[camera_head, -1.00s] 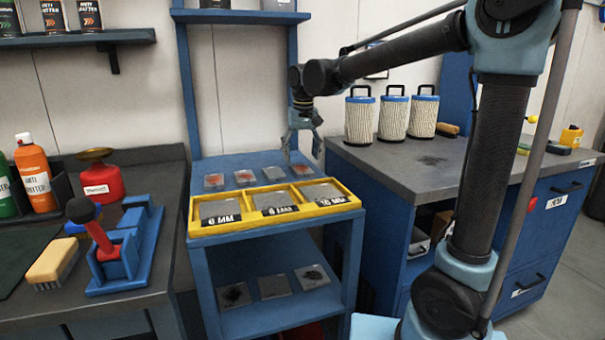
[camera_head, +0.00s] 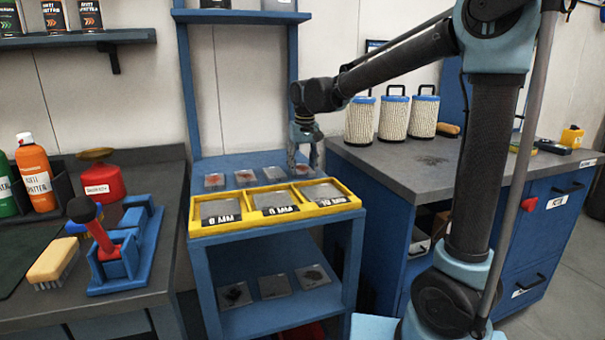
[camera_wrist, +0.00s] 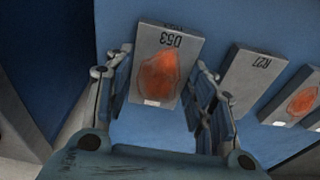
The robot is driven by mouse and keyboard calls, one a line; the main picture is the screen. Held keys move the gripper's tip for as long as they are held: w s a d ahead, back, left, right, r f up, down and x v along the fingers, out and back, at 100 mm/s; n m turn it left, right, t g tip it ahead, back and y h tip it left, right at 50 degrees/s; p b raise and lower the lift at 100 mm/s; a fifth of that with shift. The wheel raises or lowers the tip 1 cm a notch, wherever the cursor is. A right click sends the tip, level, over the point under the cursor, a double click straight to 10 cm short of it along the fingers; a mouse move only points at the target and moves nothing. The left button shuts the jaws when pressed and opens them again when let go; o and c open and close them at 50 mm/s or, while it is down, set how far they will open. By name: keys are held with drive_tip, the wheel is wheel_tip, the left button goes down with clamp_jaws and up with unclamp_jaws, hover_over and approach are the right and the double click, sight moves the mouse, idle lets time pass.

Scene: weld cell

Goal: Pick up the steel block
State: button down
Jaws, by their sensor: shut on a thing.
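In the wrist view a flat grey steel block (camera_wrist: 165,68) marked D53, with an orange-red rust patch, lies between my two fingers. The fingers press on its left and right sides. In the head view my gripper (camera_head: 304,160) points down at the right end of the back row on the blue stand, and the block there is mostly hidden by it. I cannot tell whether the block touches the blue surface.
A neighbouring block marked R27 (camera_wrist: 248,82) and another rusty block (camera_wrist: 299,101) lie beside it. The yellow three-slot tray (camera_head: 280,229) stands in front. A grey bench (camera_head: 400,176) with white filter canisters (camera_head: 393,117) is to the right.

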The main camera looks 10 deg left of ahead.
sight(302, 169)
drive_tip(key=shift+r, duration=0.1)
wheel_tip(302, 169, up, 10)
idle(0.7)
drive_tip(key=shift+s, duration=0.1)
